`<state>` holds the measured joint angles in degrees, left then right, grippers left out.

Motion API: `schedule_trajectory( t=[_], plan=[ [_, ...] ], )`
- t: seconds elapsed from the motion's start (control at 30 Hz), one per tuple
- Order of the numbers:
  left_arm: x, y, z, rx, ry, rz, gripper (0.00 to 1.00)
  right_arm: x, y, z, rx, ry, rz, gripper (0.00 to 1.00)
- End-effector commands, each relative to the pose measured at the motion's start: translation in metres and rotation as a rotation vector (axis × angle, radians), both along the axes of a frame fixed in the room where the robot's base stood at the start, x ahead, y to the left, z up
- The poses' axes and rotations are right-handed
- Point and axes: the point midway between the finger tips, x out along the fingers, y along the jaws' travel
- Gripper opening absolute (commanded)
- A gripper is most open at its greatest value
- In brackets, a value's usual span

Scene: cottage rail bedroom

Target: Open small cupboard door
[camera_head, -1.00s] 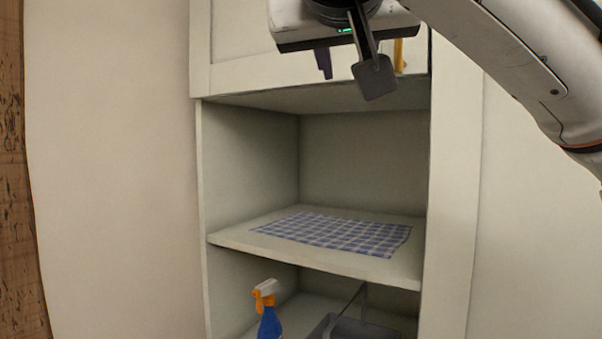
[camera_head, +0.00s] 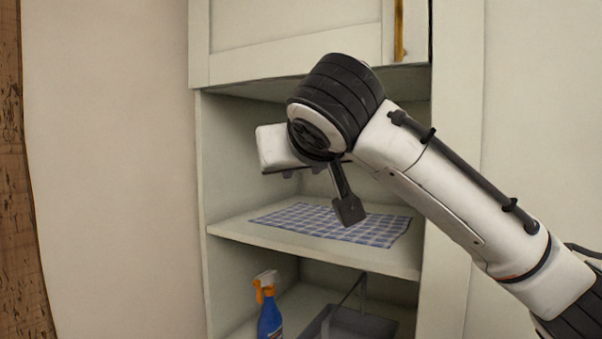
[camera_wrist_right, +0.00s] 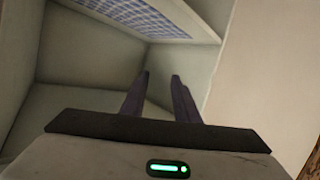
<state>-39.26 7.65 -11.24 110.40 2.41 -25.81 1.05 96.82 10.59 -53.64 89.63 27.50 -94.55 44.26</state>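The small cupboard door (camera_head: 290,38) is a cream framed panel at the top of the head view, above the open shelves. It looks shut, with a thin dark line at its right edge; I cannot tell if it is slightly ajar. Its yellow bar handle (camera_head: 399,32) is upright near that edge, cut off by the picture's top. My right gripper (camera_head: 305,172) is below the door, in front of the open shelf space and away from the handle. In the right wrist view its two fingers (camera_wrist_right: 160,85) are apart with nothing between them. My left gripper is not in view.
A shelf (camera_head: 230,228) bears a blue checked cloth (camera_head: 290,217) under my gripper. Below stand a blue spray bottle (camera_head: 269,318) with an orange and white head and a grey tray (camera_head: 375,322). A plain cream wall (camera_head: 110,170) lies to the left.

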Motion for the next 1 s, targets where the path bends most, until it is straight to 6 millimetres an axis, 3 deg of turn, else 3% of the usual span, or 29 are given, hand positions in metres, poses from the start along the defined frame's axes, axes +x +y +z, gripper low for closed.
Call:
schedule_trajectory(
  t=[0.57,0.67,0.77,1.0],
  plan=[
    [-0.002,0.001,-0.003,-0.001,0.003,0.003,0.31,0.005,0.003,-0.014,0.004,0.016,0.018,0.28],
    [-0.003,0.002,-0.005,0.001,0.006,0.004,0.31,0.013,0.009,-0.044,0.013,0.051,0.055,0.28],
    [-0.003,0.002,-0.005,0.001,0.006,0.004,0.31,0.024,0.018,-0.096,0.036,0.102,0.118,0.28],
    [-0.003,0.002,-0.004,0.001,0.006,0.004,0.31,0.030,0.034,-0.243,0.134,0.214,0.256,0.28]
  ],
)
